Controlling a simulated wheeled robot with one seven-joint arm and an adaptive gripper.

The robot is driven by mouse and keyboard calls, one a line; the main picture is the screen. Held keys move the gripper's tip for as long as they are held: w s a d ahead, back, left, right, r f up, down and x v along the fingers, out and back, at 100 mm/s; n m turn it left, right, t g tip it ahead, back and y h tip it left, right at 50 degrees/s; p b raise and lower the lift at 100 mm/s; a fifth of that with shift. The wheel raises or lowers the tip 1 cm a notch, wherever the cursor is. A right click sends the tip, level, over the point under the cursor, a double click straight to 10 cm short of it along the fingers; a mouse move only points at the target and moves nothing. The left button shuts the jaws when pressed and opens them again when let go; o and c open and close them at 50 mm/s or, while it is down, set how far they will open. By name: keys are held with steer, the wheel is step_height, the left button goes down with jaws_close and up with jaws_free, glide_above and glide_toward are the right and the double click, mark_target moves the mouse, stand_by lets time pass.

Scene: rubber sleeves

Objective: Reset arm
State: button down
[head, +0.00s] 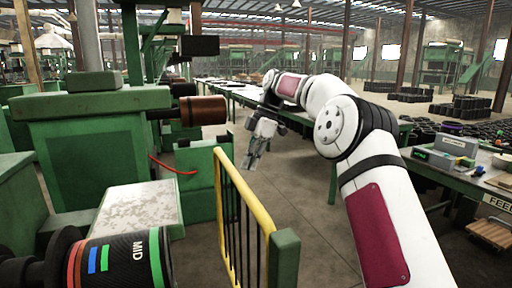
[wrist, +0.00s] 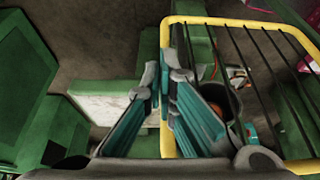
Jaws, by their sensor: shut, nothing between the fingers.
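My white arm with dark red panels reaches from the lower right of the head view out over the floor. My gripper (head: 250,163) hangs at its end with the fingers pointing down, above the aisle behind the yellow railing. In the wrist view my gripper (wrist: 164,76) shows its teal finger pads close together at the tips. It is shut and nothing is held in it.
A yellow railing (head: 230,170) with dark bars stands in front of my gripper. Green machines (head: 95,150) fill the left, with a black sleeve marked MID (head: 125,262) at lower left. A green table (head: 480,180) stands at right. Floor (head: 300,215) lies open between.

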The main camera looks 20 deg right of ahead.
steer(key=s+a+r+m+h+p, duration=0.1)
steer(key=s+r+m, duration=0.1)
steer(key=s+r, duration=0.3)
steer(key=s+a+r+m+h+p, duration=0.1)
steer(key=s+a+r+m, duration=0.15)
steer(key=r, duration=0.55)
steer(key=s+r+m+t+h+p, duration=0.1)
steer(key=s+r+m, duration=0.1)
steer(key=s, duration=0.5)
steer(key=s+r+m+t+h+p, duration=0.1)
steer(key=s+r+m, duration=0.15)
steer(key=s, duration=0.55)
steer(key=s+d+f+m+t+p, duration=0.1)
steer(key=s+f+m, duration=0.2)
steer(key=s, duration=0.5)
steer(key=s+d+f+m+p, duration=0.1)
steer(key=s+d+f+m, duration=0.1)
steer(key=s, duration=0.7)
steer(key=s+d+f+m+t+p, duration=0.1)
steer(key=s+f+m, duration=0.4)
steer(key=s, duration=0.4)
steer(key=shift+d+f+t, duration=0.3)
steer(key=shift+f, duration=0.45)
steer(key=shift+s, duration=0.1)
